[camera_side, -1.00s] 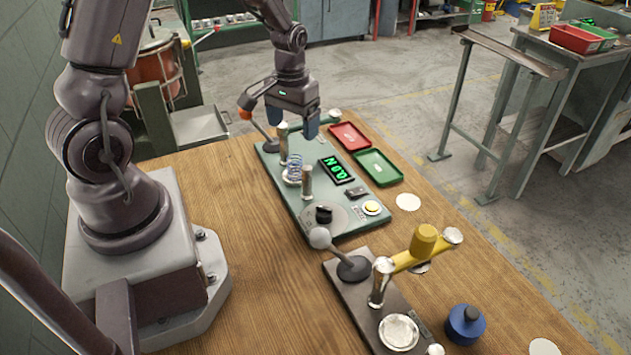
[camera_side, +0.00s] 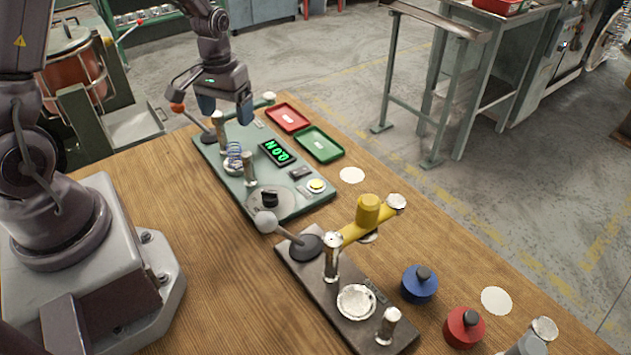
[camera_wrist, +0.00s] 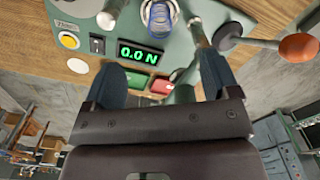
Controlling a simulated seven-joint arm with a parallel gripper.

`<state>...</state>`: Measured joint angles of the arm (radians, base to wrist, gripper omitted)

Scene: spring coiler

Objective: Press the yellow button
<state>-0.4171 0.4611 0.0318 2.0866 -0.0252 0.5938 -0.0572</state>
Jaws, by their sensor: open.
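The yellow button (camera_side: 317,185) is a small round cap in a pale ring at the near right corner of the green-grey panel (camera_side: 292,205). It also shows at the upper left in the wrist view (camera_wrist: 69,40). My gripper (camera_side: 226,118) hangs over the far end of the panel, well away from the button. Its two blue fingers (camera_wrist: 160,75) are apart, with nothing held between them. The panel's display (camera_side: 276,152) reads 0.0 N in green. A blue spring (camera_side: 234,155) stands beside metal posts on the panel.
An orange-knobbed lever (camera_side: 177,107) stands at the panel's far end and a grey-knobbed lever (camera_side: 265,221) near its close end. Red (camera_side: 288,117) and green (camera_side: 320,144) trays lie right of the panel.

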